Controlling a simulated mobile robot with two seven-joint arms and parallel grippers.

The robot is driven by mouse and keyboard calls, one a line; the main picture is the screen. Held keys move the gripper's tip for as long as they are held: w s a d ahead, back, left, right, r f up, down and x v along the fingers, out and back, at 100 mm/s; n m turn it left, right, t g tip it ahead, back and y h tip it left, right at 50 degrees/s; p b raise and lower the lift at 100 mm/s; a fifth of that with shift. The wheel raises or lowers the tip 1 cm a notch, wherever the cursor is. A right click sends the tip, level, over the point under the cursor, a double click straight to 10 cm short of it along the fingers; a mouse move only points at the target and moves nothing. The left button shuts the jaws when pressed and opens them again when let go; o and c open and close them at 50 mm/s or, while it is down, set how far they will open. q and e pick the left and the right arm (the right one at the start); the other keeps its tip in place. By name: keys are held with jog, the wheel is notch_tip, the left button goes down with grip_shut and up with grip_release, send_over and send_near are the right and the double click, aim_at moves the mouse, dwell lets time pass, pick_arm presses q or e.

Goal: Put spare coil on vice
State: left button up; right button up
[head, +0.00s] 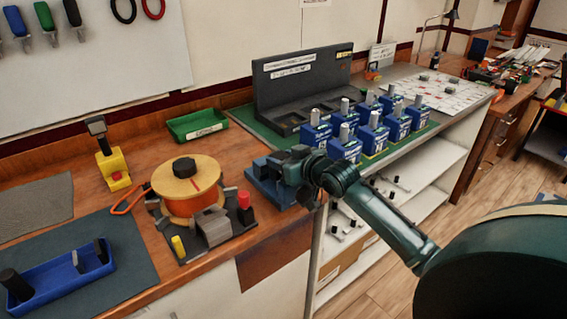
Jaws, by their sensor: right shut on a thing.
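My right gripper (290,175) is shut at the bench's front edge, with its arm coming in from the right. The thing in its jaws is mostly hidden by the gripper, so I cannot tell for sure whether it is the spare coil. A blue block-like fixture that looks like the vice (262,188) stands on the wooden bench directly behind and left of the gripper. The gripper overlaps it in the picture, and I cannot tell whether they touch. My left gripper is not in view.
A large orange spool (186,205) and a dark base with a grey clamp (214,228) stand left of the vice. Several blue breakers (344,148) stand in rows on a green mat to the right. A green tray (197,124) lies behind; a blue tray (62,280) lies front left.

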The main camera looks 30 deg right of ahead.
jog(key=shift+f, duration=0.55)
jog(key=o, duration=1.2)
jog(key=shift+f, duration=0.1)
jog(key=v, duration=1.2)
